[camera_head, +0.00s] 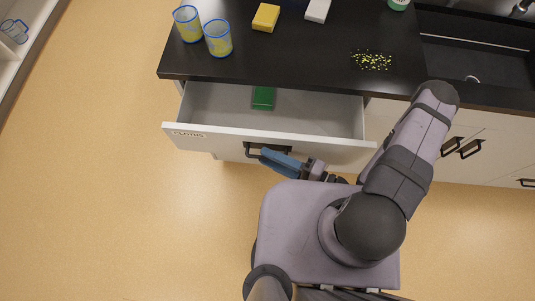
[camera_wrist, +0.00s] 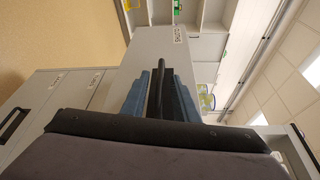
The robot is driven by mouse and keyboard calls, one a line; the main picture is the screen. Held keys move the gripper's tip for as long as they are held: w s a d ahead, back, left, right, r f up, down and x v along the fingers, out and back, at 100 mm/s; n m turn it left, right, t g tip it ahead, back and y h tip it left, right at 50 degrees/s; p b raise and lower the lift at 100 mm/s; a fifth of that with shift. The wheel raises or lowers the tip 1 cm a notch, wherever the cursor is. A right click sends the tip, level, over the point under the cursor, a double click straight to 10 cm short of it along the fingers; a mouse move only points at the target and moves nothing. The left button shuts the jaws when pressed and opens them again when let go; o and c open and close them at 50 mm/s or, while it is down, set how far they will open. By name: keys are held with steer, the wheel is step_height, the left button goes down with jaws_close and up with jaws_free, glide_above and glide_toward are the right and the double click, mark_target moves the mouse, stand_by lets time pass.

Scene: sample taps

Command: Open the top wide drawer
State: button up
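The top wide drawer (camera_head: 315,139), white with a label reading CLOTHS at its left end, stands well out from the cabinet below the black counter. Its dark handle (camera_head: 252,150) is on the front face. My gripper (camera_head: 275,158) is at this handle, its blue fingers partly covering it. In the wrist view the dark handle bar (camera_wrist: 157,88) lies between the two fingers of my gripper (camera_wrist: 160,98), with hardly any gap seen. A green item (camera_head: 263,98) lies inside the drawer near its back.
The black counter (camera_head: 310,62) bears two blue-rimmed cups (camera_head: 218,40), a yellow sponge (camera_head: 266,17), a white block (camera_head: 317,10) and scattered yellow bits (camera_head: 372,61). A sink (camera_head: 470,75) is at the right. The floor (camera_head: 110,190) at the left is clear.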

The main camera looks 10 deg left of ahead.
steer(key=shift+w+a, duration=0.2)
steer(key=shift+a, duration=0.35)
jaws_close()
steer(key=shift+f, duration=0.1)
stand_by(1.3)
